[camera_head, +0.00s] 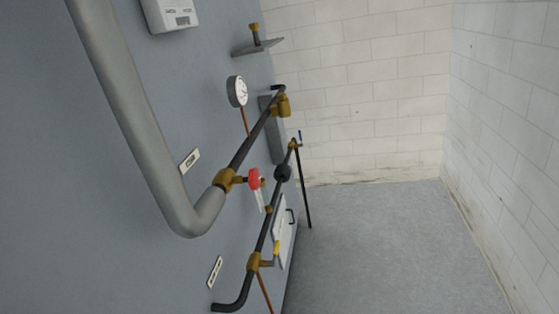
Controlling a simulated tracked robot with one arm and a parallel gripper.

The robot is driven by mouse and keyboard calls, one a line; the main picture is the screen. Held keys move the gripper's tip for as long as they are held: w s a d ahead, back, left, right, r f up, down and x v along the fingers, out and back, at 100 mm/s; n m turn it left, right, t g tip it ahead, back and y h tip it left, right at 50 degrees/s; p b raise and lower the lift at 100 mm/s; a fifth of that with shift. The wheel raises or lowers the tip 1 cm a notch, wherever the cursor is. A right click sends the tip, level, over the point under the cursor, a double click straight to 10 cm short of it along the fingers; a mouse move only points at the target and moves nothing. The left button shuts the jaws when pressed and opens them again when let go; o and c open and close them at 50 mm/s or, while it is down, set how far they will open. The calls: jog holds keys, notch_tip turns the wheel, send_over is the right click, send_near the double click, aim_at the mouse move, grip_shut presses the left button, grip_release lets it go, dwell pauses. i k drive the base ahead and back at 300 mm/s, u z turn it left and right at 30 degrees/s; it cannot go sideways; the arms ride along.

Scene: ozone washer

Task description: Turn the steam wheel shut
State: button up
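A small red wheel (254,179) sits on a brass valve body (226,180) at the middle of the view. It shows nearly edge-on, so its turn position cannot be told. I cannot read any label that says it is the steam wheel. The valve joins a thick grey lagged pipe (130,110) to a thinner dark pipe (250,143). A pale tag hangs just below the wheel. My gripper is not in view.
A pressure gauge (237,91) is above the wheel. A lower dark pipe (267,228) carries a yellow-handled valve (276,248). A small shelf (257,47) sticks out near the top. Open grey floor (380,250) lies right, bounded by white block walls (360,90).

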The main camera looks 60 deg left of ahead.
aim_at(254, 178)
jog(key=u, duration=0.6)
jog(key=i, duration=1.3)
jog(key=u, duration=0.85)
jog(key=k, duration=0.85)
jog(key=u, duration=0.2)
jog(key=i, duration=0.9)
jog(key=z, duration=0.1)
